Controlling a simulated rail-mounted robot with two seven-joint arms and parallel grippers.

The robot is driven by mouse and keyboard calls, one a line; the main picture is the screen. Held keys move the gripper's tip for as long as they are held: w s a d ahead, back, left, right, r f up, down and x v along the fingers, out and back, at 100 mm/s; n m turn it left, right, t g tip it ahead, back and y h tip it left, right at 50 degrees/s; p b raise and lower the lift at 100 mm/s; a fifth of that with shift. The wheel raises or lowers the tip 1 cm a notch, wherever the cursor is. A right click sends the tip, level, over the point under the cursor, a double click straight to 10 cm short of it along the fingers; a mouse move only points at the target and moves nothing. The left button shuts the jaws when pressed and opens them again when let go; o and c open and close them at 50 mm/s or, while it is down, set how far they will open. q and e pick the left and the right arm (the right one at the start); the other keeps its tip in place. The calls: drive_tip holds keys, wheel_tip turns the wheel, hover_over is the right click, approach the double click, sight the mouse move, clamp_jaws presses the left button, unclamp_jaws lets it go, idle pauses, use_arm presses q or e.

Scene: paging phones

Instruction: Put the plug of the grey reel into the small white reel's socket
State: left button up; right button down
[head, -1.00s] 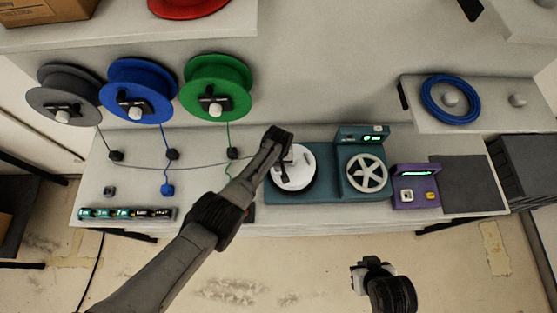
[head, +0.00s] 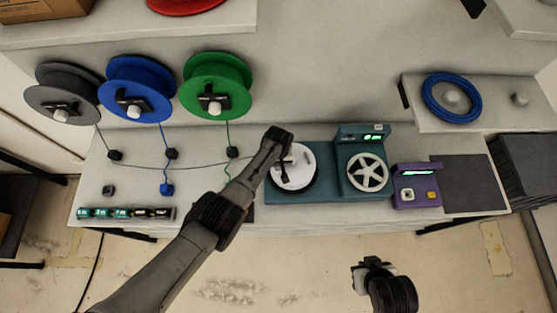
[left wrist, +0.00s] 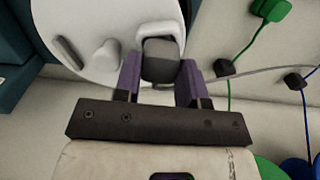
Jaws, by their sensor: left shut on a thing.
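The grey reel (head: 62,92) hangs at the far left of the back wall. Its thin grey cable runs through a black guide and across the table to my left gripper (head: 284,164). The small white reel (head: 302,176) lies on the teal machine. In the left wrist view my purple fingers (left wrist: 160,80) are shut on the dark grey plug (left wrist: 161,62). The plug touches or overlaps a raised white block on the white reel (left wrist: 90,30). The fingers and plug hide the socket, so I cannot tell how deep it sits. My right gripper (head: 372,268) is apart, at the bottom.
The blue reel (head: 140,85) and green reel (head: 217,82) hang beside the grey one. A blue plug (head: 167,190) lies on the table. The teal machine's spoked wheel (head: 368,173) and a purple device (head: 416,187) stand to the right. A blue coil (head: 428,105) lies on the right shelf.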

idle(0.3)
use_arm(q)
drive_tip(key=o, duration=1.3)
drive_tip(key=shift+r+p, duration=0.35)
drive_tip(key=shift+p, duration=0.1)
wheel_tip(320, 180, up, 6)
drive_tip(key=p, duration=0.6)
drive_tip(key=shift+r, duration=1.1)
